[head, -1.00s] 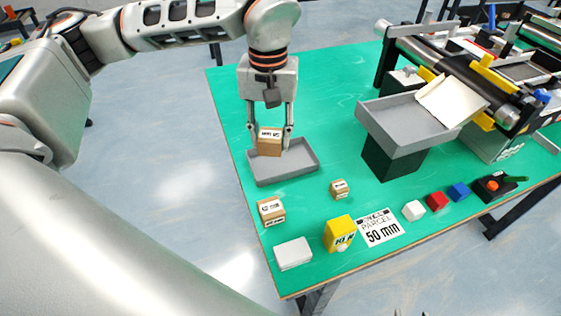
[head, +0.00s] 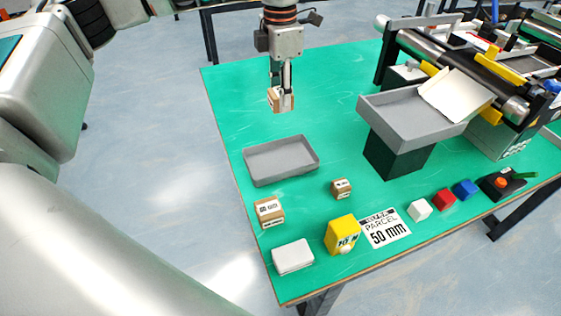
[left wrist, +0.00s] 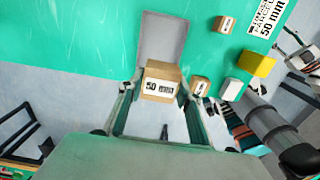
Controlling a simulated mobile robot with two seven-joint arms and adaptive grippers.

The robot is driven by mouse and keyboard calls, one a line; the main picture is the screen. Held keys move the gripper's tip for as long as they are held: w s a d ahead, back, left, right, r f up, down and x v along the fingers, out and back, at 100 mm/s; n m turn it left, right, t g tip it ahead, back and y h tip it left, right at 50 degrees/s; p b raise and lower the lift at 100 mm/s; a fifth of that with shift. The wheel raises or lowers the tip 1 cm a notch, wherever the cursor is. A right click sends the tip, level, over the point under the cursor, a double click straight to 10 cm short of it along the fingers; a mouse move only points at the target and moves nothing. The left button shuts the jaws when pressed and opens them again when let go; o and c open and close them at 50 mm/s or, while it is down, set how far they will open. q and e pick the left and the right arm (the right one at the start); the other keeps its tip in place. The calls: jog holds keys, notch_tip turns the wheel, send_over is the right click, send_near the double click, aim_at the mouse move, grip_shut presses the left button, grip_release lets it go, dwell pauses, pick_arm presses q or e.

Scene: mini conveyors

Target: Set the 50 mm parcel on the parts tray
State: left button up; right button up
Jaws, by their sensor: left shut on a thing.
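My left gripper (head: 282,92) is shut on a brown cardboard parcel (head: 277,103), held above the green table behind the parts tray. In the left wrist view the parcel (left wrist: 160,83) sits between the two fingers, its white label reading 50 mm. The grey parts tray (head: 281,160) lies empty on the table, nearer the front than the held parcel. It also shows beyond the parcel in the left wrist view (left wrist: 165,38), partly hidden by it. My right gripper is in neither view.
Two smaller parcels (head: 270,211) (head: 341,188) stand near the tray. A white box (head: 292,257), a yellow box (head: 342,234) and a 50 mm sign (head: 384,228) are in front. A raised grey chute tray (head: 400,112) and conveyor (head: 470,75) stand right. The back left table is clear.

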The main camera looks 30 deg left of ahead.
pick_arm(q)
send_over(280, 162)
notch_tip(280, 162, down, 16)
jog(key=shift+r+b, duration=0.25)
jog(key=shift+b, duration=0.05)
notch_tip(280, 162, down, 4)
jog(key=shift+f, duration=0.2)
jog(key=shift+r, duration=0.1)
jog(key=o, duration=1.1)
jog(key=shift+f, duration=0.2)
jog(key=shift+o, duration=0.2)
notch_tip(280, 162, up, 12)
jog(key=shift+r, duration=0.2)
